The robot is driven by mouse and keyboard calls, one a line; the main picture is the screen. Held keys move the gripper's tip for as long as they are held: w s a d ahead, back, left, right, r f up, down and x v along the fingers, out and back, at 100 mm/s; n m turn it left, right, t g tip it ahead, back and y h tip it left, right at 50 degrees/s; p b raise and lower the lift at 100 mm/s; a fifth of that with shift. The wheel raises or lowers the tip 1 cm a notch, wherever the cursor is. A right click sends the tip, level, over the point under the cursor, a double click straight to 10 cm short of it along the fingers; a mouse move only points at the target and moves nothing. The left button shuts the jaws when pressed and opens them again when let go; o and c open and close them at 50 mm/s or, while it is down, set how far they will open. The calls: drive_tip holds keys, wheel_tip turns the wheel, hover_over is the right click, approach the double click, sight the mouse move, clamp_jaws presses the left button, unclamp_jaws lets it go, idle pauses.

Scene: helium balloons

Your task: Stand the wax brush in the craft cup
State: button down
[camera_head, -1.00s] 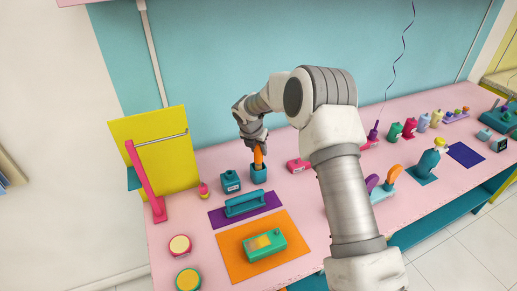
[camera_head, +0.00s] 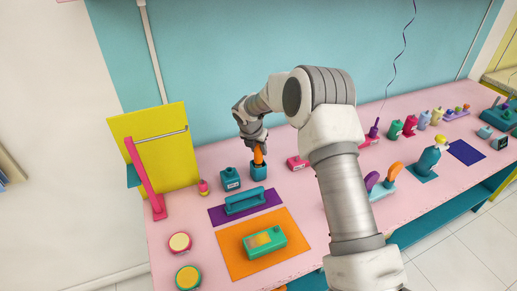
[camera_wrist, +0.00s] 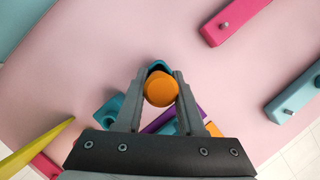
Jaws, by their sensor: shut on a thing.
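The wax brush, with an orange handle (camera_head: 258,156), is upright between the fingers of my gripper (camera_head: 256,146), which is shut on its upper part. The teal craft cup (camera_head: 258,173) stands on the pink table directly below. The brush's lower end goes down at the cup's mouth and is hidden; I cannot tell how deep it sits. In the wrist view the round orange brush top (camera_wrist: 160,89) lies between the two fingertips (camera_wrist: 158,80), and the teal cup rim (camera_wrist: 156,66) shows just behind it.
A teal handled tool (camera_head: 245,203) rests on a purple mat (camera_head: 217,217) in front. A yellow panel with a rail (camera_head: 165,155) stands at the left.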

sight(258, 155)
drive_tip(key=shift+f, duration=0.25)
drive_tip(key=shift+f+b, duration=0.45)
drive_tip(key=shift+f, duration=0.05)
drive_tip(key=shift+f, duration=0.1)
idle(0.8)
drive_tip(key=shift+f+b, duration=0.4)
drive_tip(key=shift+f, duration=0.35)
drive_tip(key=shift+f, duration=0.15)
idle(0.5)
unclamp_jaws()
idle(0.4)
idle(0.3)
drive_tip(key=shift+p+v, duration=2.6)
drive_tip(key=shift+v, duration=1.95)
